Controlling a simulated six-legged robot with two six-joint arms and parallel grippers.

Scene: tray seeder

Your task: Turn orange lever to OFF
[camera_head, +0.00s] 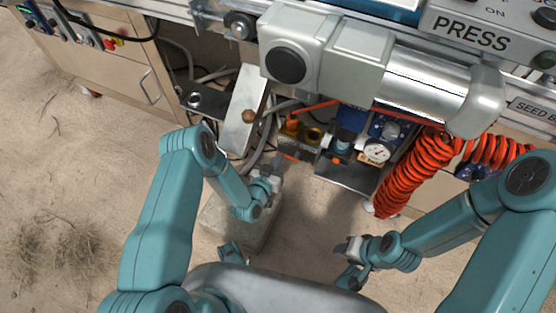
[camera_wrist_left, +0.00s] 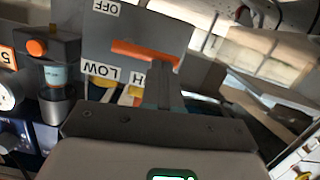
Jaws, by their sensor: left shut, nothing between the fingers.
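The orange lever (camera_wrist_left: 140,50) shows in the left wrist view as a flat bar on a grey plate (camera_wrist_left: 135,25). The plate carries the words OFF, LOW and a partly covered label, all upside down in this view. The lever lies between the OFF and LOW labels. My left gripper (camera_wrist_left: 165,75) is shut and empty, with its tips at the lever's right end; I cannot tell whether they touch. In the head view my left gripper (camera_head: 272,178) is in front of the fittings under the machine. My right gripper (camera_head: 347,249) hangs low; its jaw state is unclear.
A round gauge (camera_head: 376,152) and a coiled orange hose (camera_head: 405,170) are to the right of my left gripper in the head view. A grey sloping plate (camera_head: 243,112) is to its left. The PRESS machine (camera_head: 350,60) overhangs.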

